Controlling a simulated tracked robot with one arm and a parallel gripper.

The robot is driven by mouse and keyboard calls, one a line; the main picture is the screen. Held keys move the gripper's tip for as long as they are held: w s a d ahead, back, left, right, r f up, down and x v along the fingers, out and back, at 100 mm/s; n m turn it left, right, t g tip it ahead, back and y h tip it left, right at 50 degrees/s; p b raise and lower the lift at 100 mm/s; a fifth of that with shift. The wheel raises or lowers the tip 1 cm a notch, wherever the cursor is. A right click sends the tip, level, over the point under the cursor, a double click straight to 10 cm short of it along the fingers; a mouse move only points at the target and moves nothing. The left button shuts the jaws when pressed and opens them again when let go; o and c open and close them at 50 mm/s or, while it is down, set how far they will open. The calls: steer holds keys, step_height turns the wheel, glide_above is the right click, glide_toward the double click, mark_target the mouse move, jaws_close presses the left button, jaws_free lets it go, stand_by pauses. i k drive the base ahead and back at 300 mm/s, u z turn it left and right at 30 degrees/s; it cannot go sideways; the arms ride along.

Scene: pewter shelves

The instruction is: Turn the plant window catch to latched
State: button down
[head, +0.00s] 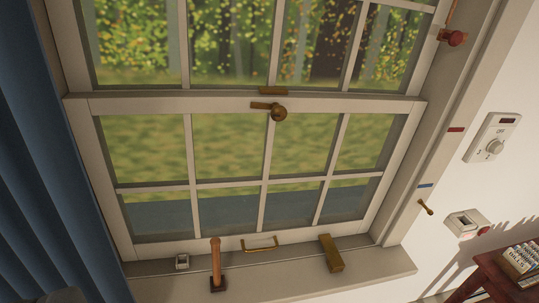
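The window catch (279,112) is a round brass knob with a short lever, in the middle of the window's meeting rail in the head view. Its lever points left, along the rail. A small flat brass plate (273,90) sits just above it on the upper sash, apart from the lever's tip as far as I can see. The window (160,103) has a pale frame with several panes, and trees and grass show through it. My gripper is not in view, and nothing visible touches the catch.
A blue curtain (45,170) hangs at left. The sill (285,277) holds a wooden-handled item (216,262), a brass block (331,253) and a small pale item (182,261). A brass pull (259,246) is on the lower sash. A dial (493,138) and red table (492,280) are right.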

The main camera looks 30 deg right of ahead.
mark_target(278, 113)
steer(key=u, duration=0.1)
steer(key=k, duration=1)
steer(key=z, duration=0.55)
steer(key=i, duration=1.45)
steer(key=u, duration=0.55)
